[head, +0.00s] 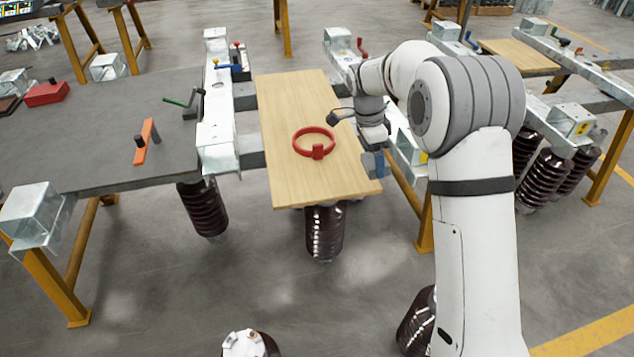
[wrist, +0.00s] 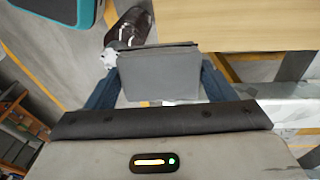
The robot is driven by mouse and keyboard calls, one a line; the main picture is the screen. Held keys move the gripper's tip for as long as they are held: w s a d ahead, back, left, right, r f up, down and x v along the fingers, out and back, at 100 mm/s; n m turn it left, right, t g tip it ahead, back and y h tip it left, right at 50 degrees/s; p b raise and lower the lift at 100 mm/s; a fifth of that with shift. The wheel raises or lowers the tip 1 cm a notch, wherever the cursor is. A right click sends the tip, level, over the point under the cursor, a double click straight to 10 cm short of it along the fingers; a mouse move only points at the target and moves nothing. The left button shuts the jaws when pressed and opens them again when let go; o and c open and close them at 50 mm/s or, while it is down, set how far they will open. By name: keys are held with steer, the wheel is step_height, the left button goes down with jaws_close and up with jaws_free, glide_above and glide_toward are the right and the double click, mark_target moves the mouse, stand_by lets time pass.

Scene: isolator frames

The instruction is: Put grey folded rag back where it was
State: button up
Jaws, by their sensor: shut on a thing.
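The grey folded rag (wrist: 158,76) fills the space between my blue fingers in the wrist view. My gripper (head: 375,164) is shut on it, with a finger on each side. In the head view the gripper hangs at the right edge of the light wooden board (head: 290,110), near its front right corner. The rag is small there and hard to tell from the fingers. In the wrist view the board (wrist: 250,25) lies beyond the rag at the upper right. Whether the rag touches anything below is not clear.
A red ring clamp (head: 316,143) lies on the board. Metal beams flank it, with small clamps on the left one (head: 215,140). A dark grey table (head: 90,145) at left carries an orange tool (head: 146,142) and a red box (head: 46,93). Brown ribbed insulators (head: 325,232) hang below.

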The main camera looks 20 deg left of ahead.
mark_target(314, 180)
steer(key=s+a+r+m+y, duration=0.25)
steer(key=a+m, duration=0.55)
steer(key=a, duration=0.7)
steer(key=shift+t, duration=0.3)
step_height(314, 180, down, 9)
steer(key=shift+w+f+b, duration=0.1)
steer(key=shift+b, duration=0.4)
steer(key=o, duration=0.9)
step_height(314, 180, up, 12)
steer(key=shift+r+p, duration=0.1)
steer(key=shift+p, duration=0.5)
